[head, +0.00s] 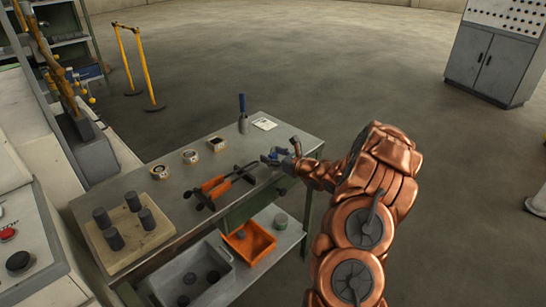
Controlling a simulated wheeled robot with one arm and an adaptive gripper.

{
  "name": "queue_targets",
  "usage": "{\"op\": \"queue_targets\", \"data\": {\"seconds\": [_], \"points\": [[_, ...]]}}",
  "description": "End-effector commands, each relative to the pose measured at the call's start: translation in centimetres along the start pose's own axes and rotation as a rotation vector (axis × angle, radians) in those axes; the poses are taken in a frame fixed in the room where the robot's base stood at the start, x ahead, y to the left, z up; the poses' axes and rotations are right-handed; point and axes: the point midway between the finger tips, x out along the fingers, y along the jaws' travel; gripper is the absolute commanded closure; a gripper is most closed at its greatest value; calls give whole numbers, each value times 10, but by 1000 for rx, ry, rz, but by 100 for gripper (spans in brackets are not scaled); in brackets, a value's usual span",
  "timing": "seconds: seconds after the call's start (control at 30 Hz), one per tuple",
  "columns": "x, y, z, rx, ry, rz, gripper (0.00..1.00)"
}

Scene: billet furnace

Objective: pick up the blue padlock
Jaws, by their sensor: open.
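My gripper (277,154) is at the right part of the metal workbench (222,171), low over its top, at the end of my copper-coloured arm. Its fingers are open. A small blue patch (279,150) shows at the fingers; it looks like the blue padlock, but the fingers partly cover it. I cannot tell whether they touch it.
A blue-handled tool (242,112) stands at the back beside a white card (264,124). Dark cylinders stand on a beige board (132,237). A grey bin (188,272) and orange bin (249,242) sit below.

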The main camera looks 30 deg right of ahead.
Motion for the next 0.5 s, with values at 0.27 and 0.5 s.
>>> {"op": "queue_targets", "data": {"seconds": [0.27, 0.5], "points": [[0, 0, 0, 0, 0, 0, 57], [0, 0, 0, 0, 0, 0, 82]]}}
